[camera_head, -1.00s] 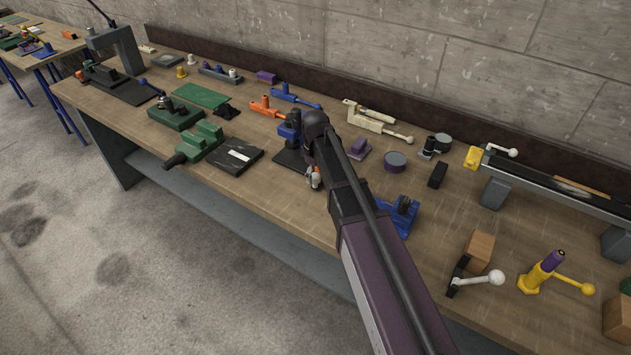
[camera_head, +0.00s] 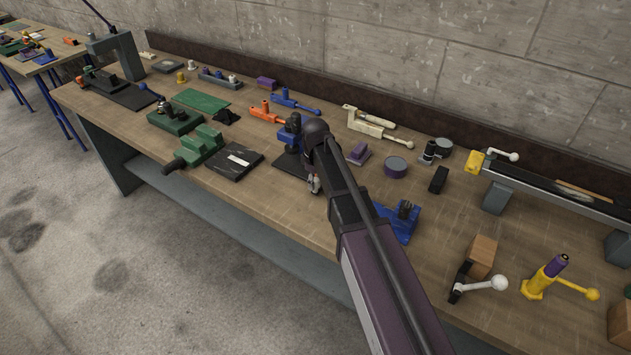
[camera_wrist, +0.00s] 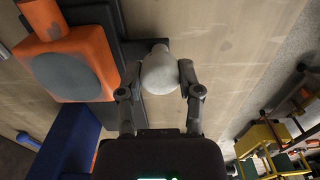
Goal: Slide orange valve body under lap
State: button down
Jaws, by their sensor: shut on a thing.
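In the wrist view an orange block with a dark grey round disc on top (camera_wrist: 62,62), which looks like the orange valve body, lies at upper left over a dark plate (camera_wrist: 152,48). My gripper (camera_wrist: 160,78) is shut on a pale round knob (camera_wrist: 160,70), right of the orange block. What the knob is fixed to cannot be told. A blue block (camera_wrist: 70,143) is at lower left. In the head view my gripper (camera_head: 315,184) is largely hidden by my arm, beside a blue upright fixture (camera_head: 290,130) on a black plate (camera_head: 292,162). I cannot tell which part is the lap.
Another orange piece with a handle (camera_head: 266,113) and a blue one (camera_head: 294,103) lie behind.

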jog(key=shift+w+a, duration=0.55)
jog(key=shift+a, duration=0.3)
jog(key=shift+w+a, duration=0.55)
jog(key=shift+a, duration=0.25)
jog(key=shift+c, duration=1.3)
grip_release()
jog(key=shift+s+d, duration=0.15)
